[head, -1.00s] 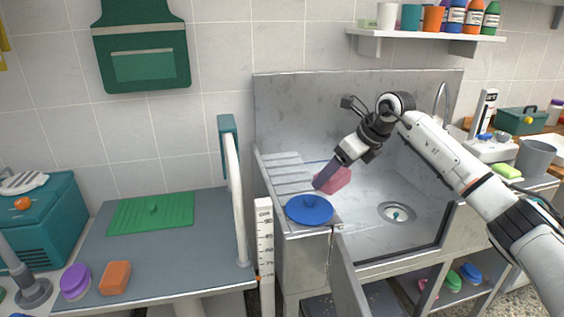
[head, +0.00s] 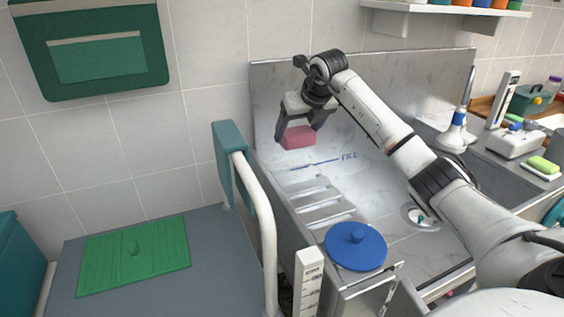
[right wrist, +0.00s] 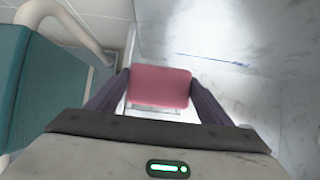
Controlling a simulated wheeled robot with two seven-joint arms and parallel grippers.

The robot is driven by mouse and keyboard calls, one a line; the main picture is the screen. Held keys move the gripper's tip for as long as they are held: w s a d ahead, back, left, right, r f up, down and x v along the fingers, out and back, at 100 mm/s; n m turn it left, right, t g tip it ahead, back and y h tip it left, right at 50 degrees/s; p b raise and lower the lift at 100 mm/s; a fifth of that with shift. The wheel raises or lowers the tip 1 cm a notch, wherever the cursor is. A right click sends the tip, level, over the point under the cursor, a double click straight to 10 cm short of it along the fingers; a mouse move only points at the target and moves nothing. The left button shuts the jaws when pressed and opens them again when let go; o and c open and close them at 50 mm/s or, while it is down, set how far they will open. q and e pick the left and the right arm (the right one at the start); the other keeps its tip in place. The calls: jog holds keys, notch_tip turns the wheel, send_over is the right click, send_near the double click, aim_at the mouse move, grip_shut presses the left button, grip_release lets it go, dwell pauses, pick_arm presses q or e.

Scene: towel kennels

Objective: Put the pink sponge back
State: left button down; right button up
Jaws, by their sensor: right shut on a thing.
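The pink sponge (head: 298,137) is held in the air between the fingers of my right gripper (head: 299,132), above the ribbed left part of the steel sink unit. In the right wrist view the pink sponge (right wrist: 160,86) fills the gap between the two dark fingers, and my right gripper (right wrist: 160,92) is shut on it. Below it is the ribbed drainboard (head: 318,203), and the word FILL with a blue line is marked on the sink's wall. My left gripper is not in view.
A blue lid (head: 355,247) sits at the sink unit's front left. A teal pad on a white rail (head: 232,160) stands just left of the sink and close in the right wrist view. A green board (head: 135,256) lies on the grey table. A green sponge (head: 543,164) is at the right.

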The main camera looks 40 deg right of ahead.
jog(key=f, duration=0.5)
jog(key=shift+s+f, duration=0.15)
jog(key=shift+s, duration=0.2)
notch_tip(320, 180, down, 4)
jog(key=shift+r, duration=0.1)
jog(key=o, duration=0.9)
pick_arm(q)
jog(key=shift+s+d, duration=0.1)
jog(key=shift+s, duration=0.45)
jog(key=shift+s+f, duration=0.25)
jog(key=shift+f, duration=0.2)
pick_arm(e)
jog(key=v, duration=1.2)
